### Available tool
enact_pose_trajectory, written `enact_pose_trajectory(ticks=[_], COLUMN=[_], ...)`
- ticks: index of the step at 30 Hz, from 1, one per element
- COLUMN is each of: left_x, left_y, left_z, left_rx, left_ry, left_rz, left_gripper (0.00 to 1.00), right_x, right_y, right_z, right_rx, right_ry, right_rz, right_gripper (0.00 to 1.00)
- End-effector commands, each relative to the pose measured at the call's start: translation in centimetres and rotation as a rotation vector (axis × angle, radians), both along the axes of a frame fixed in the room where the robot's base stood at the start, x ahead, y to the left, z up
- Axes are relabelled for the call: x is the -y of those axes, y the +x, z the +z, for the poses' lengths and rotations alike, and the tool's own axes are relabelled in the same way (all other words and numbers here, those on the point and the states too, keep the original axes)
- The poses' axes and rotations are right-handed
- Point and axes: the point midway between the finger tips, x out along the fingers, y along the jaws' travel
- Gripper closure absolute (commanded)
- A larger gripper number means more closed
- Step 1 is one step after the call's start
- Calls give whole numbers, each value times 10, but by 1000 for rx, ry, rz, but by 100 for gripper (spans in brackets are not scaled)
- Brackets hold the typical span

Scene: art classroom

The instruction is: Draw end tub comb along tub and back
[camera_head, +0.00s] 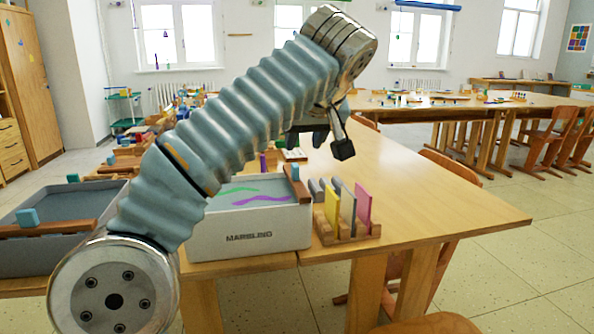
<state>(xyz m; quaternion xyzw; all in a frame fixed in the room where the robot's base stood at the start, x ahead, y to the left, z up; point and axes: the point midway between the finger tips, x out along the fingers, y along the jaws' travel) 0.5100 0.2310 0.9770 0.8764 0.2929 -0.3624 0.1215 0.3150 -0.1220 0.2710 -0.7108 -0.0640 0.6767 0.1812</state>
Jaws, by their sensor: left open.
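A light grey marbling tub (250,240) stands at the front edge of the wooden table, with green and purple swirls on the liquid inside. Its comb, a brown wooden bar (301,189) with a small teal block handle (295,172), lies across the tub's right end. My left arm crosses in front of the tub's left part and hides it. My left gripper (322,142) is open, above and slightly beyond the comb's handle, and looks apart from it. One dark fingertip shows on the right; the other is partly hidden by the wrist. My right gripper is not in view.
A second grey tub (68,262) with its own comb (48,229) stands at the left. Just right of the marbling tub, a wooden rack (345,238) holds yellow, grey and pink panels. The table's right part (440,200) is clear. Chairs stand beside it.

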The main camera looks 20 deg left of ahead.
Motion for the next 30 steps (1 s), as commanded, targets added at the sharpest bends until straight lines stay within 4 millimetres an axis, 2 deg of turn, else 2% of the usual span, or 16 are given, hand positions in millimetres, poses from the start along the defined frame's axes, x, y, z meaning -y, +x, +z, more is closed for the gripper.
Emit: enact_pose_trajectory(ticks=[1, 3, 12, 18, 27, 28, 30], left_x=[-6, -13, -40, -48, -49, -49, -49], left_y=[6, 15, 52, 63, 65, 65, 65], left_z=[-12, -24, -68, -80, -82, -82, -82], left_rx=[-3, -5, -4, -1, 0, 0, -1], left_ry=[1, 1, 0, -1, -1, -1, -1], left_rz=[4, 5, 3, 1, 1, 1, 1], left_gripper=[60, 60, 60, 60, 60, 61, 72], right_x=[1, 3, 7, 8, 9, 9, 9], right_y=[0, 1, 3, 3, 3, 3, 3], right_z=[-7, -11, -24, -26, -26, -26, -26], right_rx=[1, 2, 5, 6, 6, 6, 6], right_ry=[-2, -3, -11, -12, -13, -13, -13], right_rz=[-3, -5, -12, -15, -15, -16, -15], right_gripper=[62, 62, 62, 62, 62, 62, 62])
